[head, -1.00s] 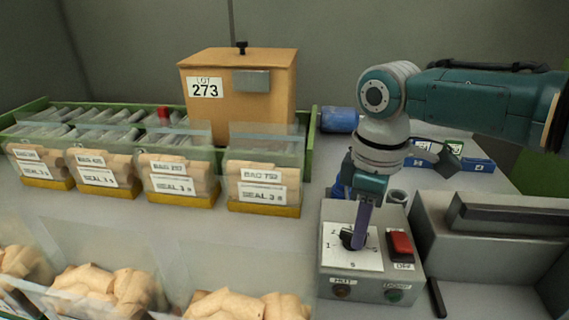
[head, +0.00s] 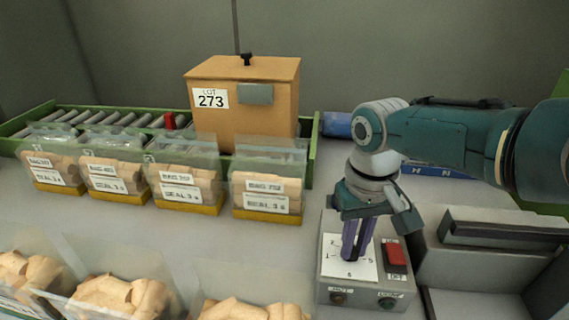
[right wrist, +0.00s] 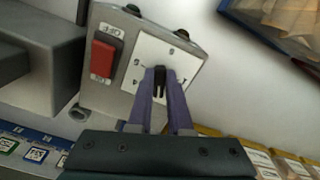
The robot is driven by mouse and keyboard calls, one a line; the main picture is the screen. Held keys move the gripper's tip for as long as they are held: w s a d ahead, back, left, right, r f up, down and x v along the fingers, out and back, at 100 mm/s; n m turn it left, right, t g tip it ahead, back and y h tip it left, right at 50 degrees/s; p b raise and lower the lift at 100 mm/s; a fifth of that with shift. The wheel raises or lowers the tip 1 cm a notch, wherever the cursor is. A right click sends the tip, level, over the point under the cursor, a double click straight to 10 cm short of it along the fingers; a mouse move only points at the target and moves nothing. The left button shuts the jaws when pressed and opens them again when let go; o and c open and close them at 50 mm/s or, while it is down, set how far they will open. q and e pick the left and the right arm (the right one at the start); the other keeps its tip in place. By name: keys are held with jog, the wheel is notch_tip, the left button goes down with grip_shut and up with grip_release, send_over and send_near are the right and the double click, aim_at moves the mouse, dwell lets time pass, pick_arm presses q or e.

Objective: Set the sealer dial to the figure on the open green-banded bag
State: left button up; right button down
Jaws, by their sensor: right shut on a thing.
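The sealer dial is a black knob (right wrist: 160,78) on a white plate (head: 346,270) with figures around it, on a grey control box. My right gripper (head: 352,254) points down over the plate, its purple fingers hiding the knob in the head view. In the right wrist view the right gripper (right wrist: 161,84) is shut on the knob. I cannot read which figure the knob points at. Front bags of corks (head: 125,296) stand at the lower left, cut off by the frame edge; no green band is clear. My left gripper is not in view.
A red switch (head: 396,255) sits beside the dial plate. A grey machine (head: 470,255) stands right of the box. Several yellow-banded cork bags (head: 185,187) stand before a roller conveyor (head: 70,122). An orange-brown box (head: 265,115) marked LOT 273 stands behind.

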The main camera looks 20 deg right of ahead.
jog(key=shift+w+a+m, duration=0.1)
jog(key=shift+a+m, duration=0.1)
jog(key=shift+m, duration=1.7)
jog(key=c, duration=0.8)
grip_release()
jog(key=shift+c, duration=0.2)
notch_tip(320, 180, up, 10)
jog(key=p, duration=0.7)
